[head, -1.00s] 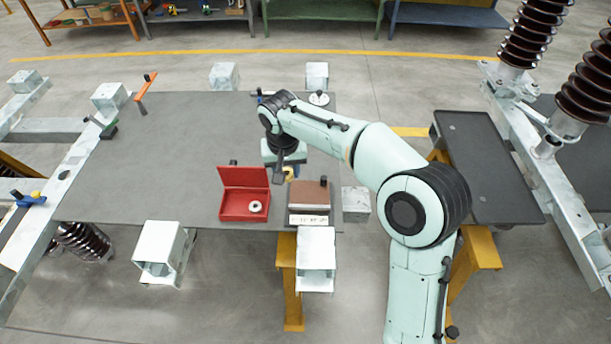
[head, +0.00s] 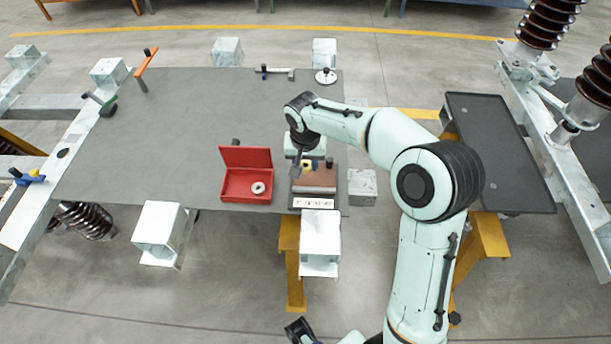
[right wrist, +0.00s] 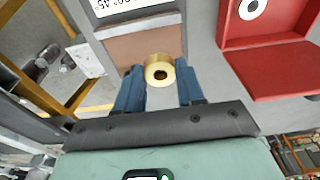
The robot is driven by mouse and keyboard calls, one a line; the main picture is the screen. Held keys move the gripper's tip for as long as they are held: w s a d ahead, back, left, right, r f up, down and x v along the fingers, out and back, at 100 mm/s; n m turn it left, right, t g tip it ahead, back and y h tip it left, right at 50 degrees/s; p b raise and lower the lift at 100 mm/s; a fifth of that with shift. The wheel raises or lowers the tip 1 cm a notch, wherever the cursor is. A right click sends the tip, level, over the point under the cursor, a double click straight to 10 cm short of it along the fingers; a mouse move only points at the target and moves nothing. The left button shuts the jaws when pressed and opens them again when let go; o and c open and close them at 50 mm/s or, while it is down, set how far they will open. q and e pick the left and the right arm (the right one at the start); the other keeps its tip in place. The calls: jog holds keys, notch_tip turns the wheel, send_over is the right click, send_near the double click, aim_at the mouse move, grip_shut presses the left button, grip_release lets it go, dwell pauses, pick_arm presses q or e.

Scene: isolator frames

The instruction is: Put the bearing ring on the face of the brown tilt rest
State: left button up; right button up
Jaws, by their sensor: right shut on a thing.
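My right gripper (head: 306,164) is shut on a brass-coloured bearing ring (right wrist: 160,70), held between its blue fingers in the right wrist view. The brown tilt rest (head: 318,178) stands at the table's front edge, with a white label plate on its near side. Its brown face (right wrist: 145,46) also shows in the right wrist view, and the ring overlaps its edge there. I cannot tell whether ring and face touch. A dark end part of my left arm (head: 300,331) shows at the bottom edge; its fingers are not clear.
An open red box (head: 232,188) holding a pale ring (head: 258,188) stands left of the rest. A dark knob (head: 329,161) stands by the rest's back right. The grey table (head: 150,150) is clear to the left. A pale block (head: 362,187) is at the right.

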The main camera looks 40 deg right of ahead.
aim_at(305, 183)
jog(key=shift+f+b, duration=0.3)
jog(key=shift+f, duration=2.7)
jog(key=shift+f, duration=0.15)
jog(key=o, duration=1.1)
jog(key=shift+r, duration=0.4)
notch_tip(305, 183, up, 12)
jog(key=s+a+p, duration=0.1)
jog(key=shift+s+f, duration=0.2)
jog(key=shift+f, duration=0.05)
jog(key=shift+a+f, duration=0.1)
jog(key=shift+a, duration=0.05)
